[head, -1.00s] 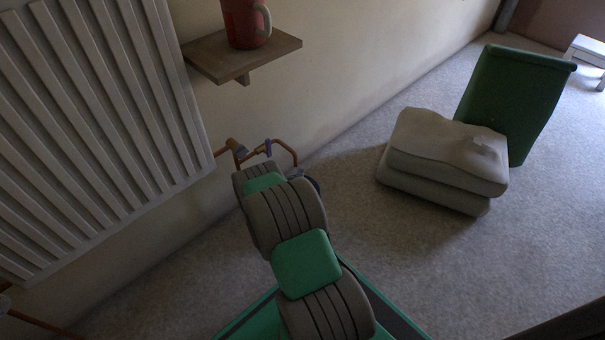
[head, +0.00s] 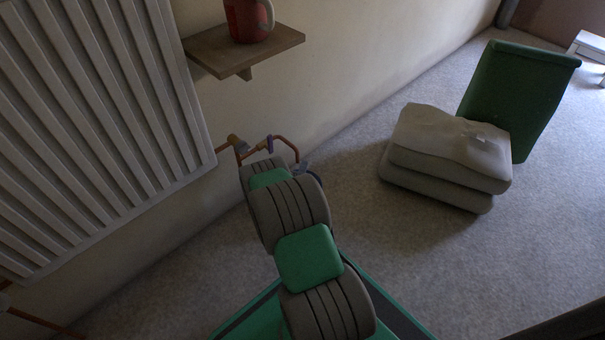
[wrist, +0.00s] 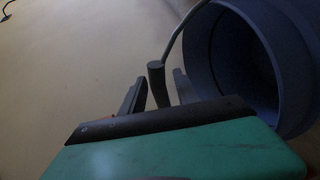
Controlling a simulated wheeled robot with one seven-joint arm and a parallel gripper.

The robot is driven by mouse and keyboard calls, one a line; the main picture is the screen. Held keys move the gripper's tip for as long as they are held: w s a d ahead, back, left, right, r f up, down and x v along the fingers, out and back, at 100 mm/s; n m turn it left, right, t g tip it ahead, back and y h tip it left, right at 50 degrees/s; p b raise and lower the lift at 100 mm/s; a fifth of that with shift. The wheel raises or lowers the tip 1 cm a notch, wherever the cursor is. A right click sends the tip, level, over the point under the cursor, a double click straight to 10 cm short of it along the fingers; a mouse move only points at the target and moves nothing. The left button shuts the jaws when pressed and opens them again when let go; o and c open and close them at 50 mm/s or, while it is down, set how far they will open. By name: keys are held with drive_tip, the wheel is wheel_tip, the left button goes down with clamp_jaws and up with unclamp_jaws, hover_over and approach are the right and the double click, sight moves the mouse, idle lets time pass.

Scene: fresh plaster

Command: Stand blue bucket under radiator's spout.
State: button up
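The blue bucket (wrist: 283,40) fills the right of the wrist view, its open mouth partly turned toward the camera. Its wire handle runs to a dark grip (wrist: 157,82). The radiator (head: 95,120) hangs on the wall at left. Its copper spout (head: 288,142) bends down just behind that edge. The bucket's height above the floor is hidden.
A wooden shelf (head: 250,58) with a red mug (head: 243,20) juts from the wall above the spout. Stacked pale sacks (head: 440,168) and a green panel-like object (head: 515,95) stand on the right. Carpet between the sacks and my arm is clear.

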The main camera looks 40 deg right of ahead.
drive_tip(key=p+v, duration=0.4)
drive_tip(key=v, duration=0.8)
drive_tip(key=w+r+m+g+y, duration=0.1)
drive_tip(key=w+r+m+g, duration=0.15)
drive_tip(key=r+m, duration=0.2)
drive_tip(key=w+r+m+g, duration=0.2)
drive_tip(key=w+r+m, duration=0.1)
drive_tip(key=r, duration=0.2)
drive_tip(key=a+r+m+g+y, duration=0.2)
drive_tip(key=a+r+y, duration=0.2)
drive_tip(key=a+r, duration=0.35)
drive_tip(key=s+a+r+n+y, duration=0.1)
drive_tip(key=s+a+r+y, duration=0.3)
drive_tip(key=s+a+r, duration=0.3)
drive_tip(key=s+a+r+n+y, duration=0.1)
drive_tip(key=s+a+r+y, duration=0.2)
drive_tip(key=s+a+r, duration=0.5)
drive_tip(key=s+a, duration=0.2)
drive_tip(key=a, duration=0.3)
drive_tip(key=shift+s+a+n+g+y, duration=0.35)
drive_tip(key=shift+y, duration=0.05)
